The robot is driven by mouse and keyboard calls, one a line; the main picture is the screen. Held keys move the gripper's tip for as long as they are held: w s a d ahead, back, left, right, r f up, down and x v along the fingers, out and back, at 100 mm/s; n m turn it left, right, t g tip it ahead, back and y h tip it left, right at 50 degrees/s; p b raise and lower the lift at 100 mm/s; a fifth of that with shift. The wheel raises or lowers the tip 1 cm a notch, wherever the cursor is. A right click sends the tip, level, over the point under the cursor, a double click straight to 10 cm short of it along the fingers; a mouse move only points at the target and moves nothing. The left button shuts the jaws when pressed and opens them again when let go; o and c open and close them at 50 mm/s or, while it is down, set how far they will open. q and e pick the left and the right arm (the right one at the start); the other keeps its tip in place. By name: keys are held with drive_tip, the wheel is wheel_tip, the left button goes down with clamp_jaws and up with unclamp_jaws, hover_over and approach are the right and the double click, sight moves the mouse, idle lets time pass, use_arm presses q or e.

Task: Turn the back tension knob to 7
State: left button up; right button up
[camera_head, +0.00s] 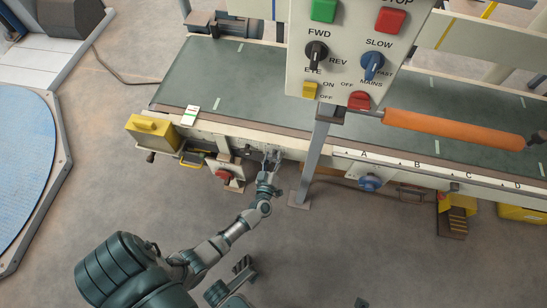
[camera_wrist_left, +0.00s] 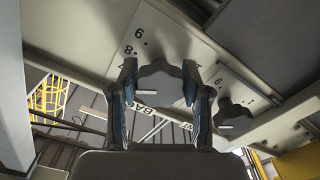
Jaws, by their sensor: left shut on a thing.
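My left gripper (camera_head: 272,158) reaches the front side of the conveyor, left of the grey post. In the left wrist view, its fingers (camera_wrist_left: 160,88) are shut on a dark lobed knob (camera_wrist_left: 160,82), one finger on each side. The knob sits on a pale plate with printed digits, of which an 8 shows, and another that looks like a 6 or 9. The letters BA show below it, partly hidden. I cannot read the setting. A second dark knob (camera_wrist_left: 235,118) with a white line stands to the right. My right gripper is not in view.
A control panel (camera_head: 345,75) with buttons and switches hangs above the conveyor (camera_head: 225,85). A grey post (camera_head: 317,155) stands right of my gripper. A red knob (camera_head: 222,175) and yellow box (camera_head: 152,132) are to its left. A blue knob (camera_head: 370,183) is to the right.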

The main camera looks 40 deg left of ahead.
use_arm(q)
drive_tip(key=shift+s+f, duration=0.1)
drive_tip(key=shift+f, duration=0.1)
drive_tip(key=o, duration=1.2)
drive_tip(key=shift+r, duration=0.1)
drive_tip(key=shift+d, duration=0.1)
drive_tip(key=v, duration=1.1)
drive_tip(key=shift+s+d, duration=0.1)
drive_tip(key=shift+s, duration=0.3)
